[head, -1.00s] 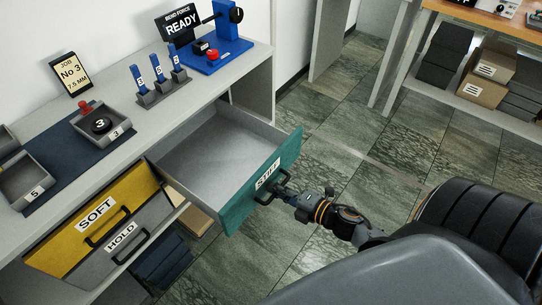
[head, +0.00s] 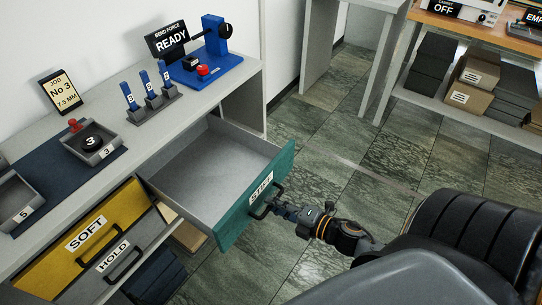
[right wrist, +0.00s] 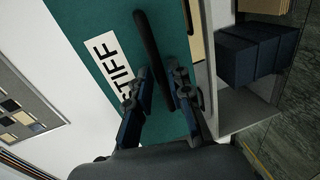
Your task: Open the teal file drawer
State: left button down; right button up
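The teal drawer (head: 225,233), labelled STIFF, stands pulled well out of the cabinet. Its grey inside (head: 195,180) is bare where it shows. Its black bar handle (head: 262,205) is on the front; it also shows in the right wrist view (right wrist: 150,50). My right gripper (head: 279,209) is at the handle from the front. In the right wrist view my right gripper (right wrist: 160,88) has its fingers apart, one on each side of the handle's near end, with gaps visible. My left gripper is out of view.
The yellow SOFT drawer (head: 120,205) and grey HOLD drawer (head: 85,285) sit left of it. The worktop (head: 120,95) above bears trays, blue tools and a blue READY press (head: 212,65). A shelf bench (head: 470,110) stands at the back right. Tiled floor (head: 350,150) between is clear.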

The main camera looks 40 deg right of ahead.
jog(key=v, duration=1)
jog(key=shift+s, duration=0.15)
jog(key=s+d+f+m+g+h+p, duration=0.1)
jog(key=s+f+m+g+h, duration=0.35)
jog(key=f, duration=0.85)
jog(key=s+f+m+g+h, duration=0.1)
jog(key=s+f+m, duration=0.1)
jog(key=f+m, duration=0.8)
jog(key=s+a+f+m+g, duration=0.2)
jog(key=s+a+f+g, duration=0.2)
jog(key=s+f, duration=0.4)
jog(key=s+a+f+m+g+p, duration=0.1)
jog(key=s+a+f+m+g, duration=0.2)
jog(key=s+f, duration=0.5)
jog(key=shift+s+a+f+g, duration=0.4)
jog(key=shift+s+a+g, duration=0.15)
jog(key=shift+a, duration=0.55)
